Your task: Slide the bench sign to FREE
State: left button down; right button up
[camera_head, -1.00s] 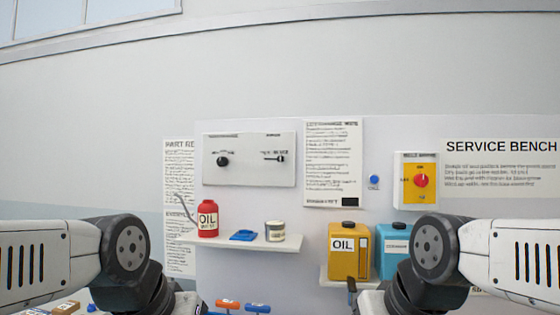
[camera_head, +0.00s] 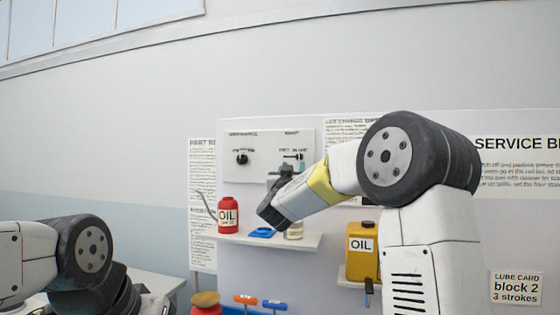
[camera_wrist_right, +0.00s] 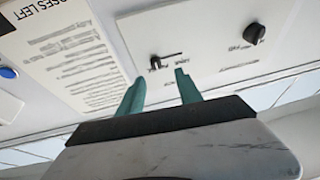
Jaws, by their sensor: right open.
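The bench sign is on the white wall panel (camera_head: 250,168), in its right half. In the right wrist view the panel is turned over, and the sign's small dark slider (camera_wrist_right: 157,61) with a thin bar shows just beyond my fingertips. The small labels beside it are too blurred to read surely. My right gripper (camera_head: 288,163) is at this right part of the panel, partly hiding the sign. In the wrist view its two teal fingers (camera_wrist_right: 161,76) are apart with nothing between them; contact with the slider cannot be told. My left gripper is out of view.
A round black knob (camera_head: 242,158) sits on the panel's left half; it also shows in the wrist view (camera_wrist_right: 254,33). Below, a shelf (camera_head: 305,242) holds a red oil can (camera_head: 228,215), a blue tray (camera_head: 262,232) and a small tin. A yellow oil jug (camera_head: 362,250) stands right.

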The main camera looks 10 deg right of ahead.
aim_at(298, 157)
jog(key=w+d+r, duration=0.1)
jog(key=w, duration=0.1)
jog(key=w+d+r+h, duration=0.1)
jog(key=w, duration=0.2)
jog(key=w+d+m+h, duration=0.1)
jog(key=w, duration=0.1)
jog(key=shift+w+r, duration=0.2)
jog(key=shift+r, duration=0.2)
grip_shut()
jog(key=shift+a, duration=0.15)
dwell(1.1)
